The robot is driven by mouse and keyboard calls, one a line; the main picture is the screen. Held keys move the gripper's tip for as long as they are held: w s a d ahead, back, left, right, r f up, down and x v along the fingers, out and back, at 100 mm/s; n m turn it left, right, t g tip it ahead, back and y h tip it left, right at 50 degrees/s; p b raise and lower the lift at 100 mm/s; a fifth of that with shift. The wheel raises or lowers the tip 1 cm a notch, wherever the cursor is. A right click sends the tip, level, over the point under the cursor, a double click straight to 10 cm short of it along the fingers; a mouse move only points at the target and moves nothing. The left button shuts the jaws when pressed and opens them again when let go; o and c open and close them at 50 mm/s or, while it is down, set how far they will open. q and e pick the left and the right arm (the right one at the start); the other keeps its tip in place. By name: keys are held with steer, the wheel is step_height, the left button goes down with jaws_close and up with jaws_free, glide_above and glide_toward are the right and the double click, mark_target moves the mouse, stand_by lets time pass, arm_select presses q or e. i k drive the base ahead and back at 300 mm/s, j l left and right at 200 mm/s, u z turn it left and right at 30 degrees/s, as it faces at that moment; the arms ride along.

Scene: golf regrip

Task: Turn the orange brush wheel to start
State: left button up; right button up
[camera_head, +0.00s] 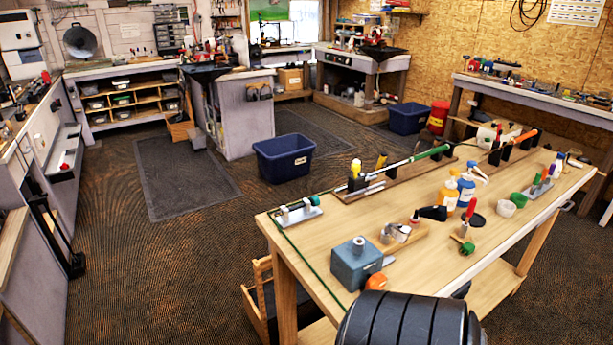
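A small rounded orange piece (376,281), which looks like the orange brush wheel, sits low at the near right side of a blue-grey box (352,268). A black ribbed part of mine stands just in front of the orange piece, close to the camera. I cannot tell whether the wheel is turning. Neither of my grippers shows in this view.
On the bench are a metal clamp (396,233), spray bottles (466,190), a green-gripped club (430,154) and an orange-gripped club (524,137). Blue bins (285,158) stand on the floor beyond. A wooden crate is by the bench's left leg. The floor to the left is open.

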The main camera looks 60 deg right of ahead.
mark_target(378, 281)
steer(key=k+l+u, duration=0.15)
steer(key=u, duration=0.25)
steer(key=k+l+u, duration=0.15)
steer(key=u, duration=0.25)
steer(key=k+u, duration=0.25)
steer(key=u, duration=0.15)
steer(key=k+u, duration=0.2)
steer(key=u, duration=0.2)
steer(key=k+l+z, duration=0.1)
steer(key=k, duration=0.35)
steer(key=k+l, duration=0.15)
steer(key=k, duration=0.25)
steer(key=k+l+z, duration=0.15)
steer(key=k, duration=0.25)
